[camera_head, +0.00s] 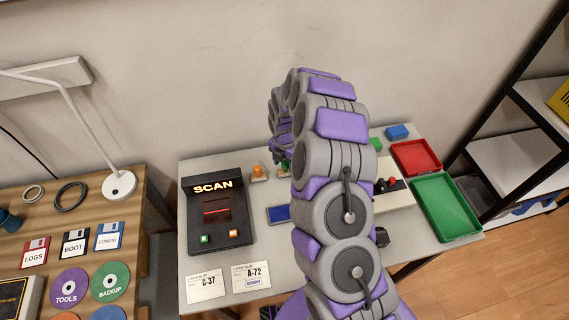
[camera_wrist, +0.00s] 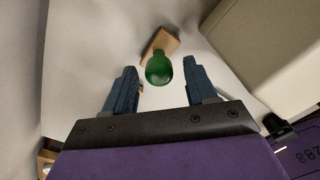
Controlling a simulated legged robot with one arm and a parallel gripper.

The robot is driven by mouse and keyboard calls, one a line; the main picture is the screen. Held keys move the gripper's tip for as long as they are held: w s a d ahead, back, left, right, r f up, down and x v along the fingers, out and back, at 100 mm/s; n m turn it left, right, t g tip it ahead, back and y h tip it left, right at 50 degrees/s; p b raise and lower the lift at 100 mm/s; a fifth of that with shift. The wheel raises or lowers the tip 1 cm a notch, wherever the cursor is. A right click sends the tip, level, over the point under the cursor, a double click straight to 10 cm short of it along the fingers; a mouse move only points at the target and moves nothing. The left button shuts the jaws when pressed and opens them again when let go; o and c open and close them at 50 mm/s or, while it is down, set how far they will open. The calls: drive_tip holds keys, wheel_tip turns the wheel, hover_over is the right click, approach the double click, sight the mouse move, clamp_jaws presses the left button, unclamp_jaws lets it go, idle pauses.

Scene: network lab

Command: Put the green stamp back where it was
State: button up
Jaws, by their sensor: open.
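The green stamp has a rounded green handle (camera_wrist: 159,70) and a wooden block base (camera_wrist: 161,42) in the wrist view. It sits on a pale surface, its handle between and slightly beyond my fingertips. My gripper (camera_wrist: 160,67) is open, with one blue finger on each side of the handle and gaps on both sides. In the head view my arm hides most of this area; only a bit of green (camera_head: 285,165) shows by my gripper. An orange-handled stamp (camera_head: 257,172) stands just left of it.
A black scanner (camera_head: 216,213) stands on the left of the grey table, with slips C-37 (camera_head: 205,287) and A-72 (camera_head: 252,277) in front. A blue pad (camera_head: 278,214) lies beside my arm. A red tray (camera_head: 415,157) and green tray (camera_head: 447,207) are right.

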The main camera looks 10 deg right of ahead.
sight(284, 163)
drive_tip(key=s+a+r+m+p, duration=0.1)
drive_tip(key=s+r+m, duration=0.25)
drive_tip(key=r, duration=0.65)
drive_tip(key=s+a+r+m+p, duration=0.15)
drive_tip(key=s+r, duration=0.35)
drive_tip(key=r, duration=0.6)
drive_tip(key=s+d+r+m, duration=0.1)
drive_tip(key=s+r+m, duration=0.2)
drive_tip(key=s+m, duration=0.4)
drive_tip(key=s+r+m+g, duration=0.1)
drive_tip(key=s+r+m, duration=0.2)
drive_tip(key=s+m, duration=0.4)
drive_tip(key=s+d+r+m, duration=0.1)
drive_tip(key=s+r+m, duration=0.2)
drive_tip(key=s, duration=1.6)
drive_tip(key=m, duration=0.4)
drive_tip(key=shift+s+d+m+g, duration=0.2)
drive_tip(key=shift+d+m+g, duration=0.15)
drive_tip(key=shift+m+g, duration=0.05)
drive_tip(key=shift+d+r, duration=0.1)
drive_tip(key=shift+d, duration=0.05)
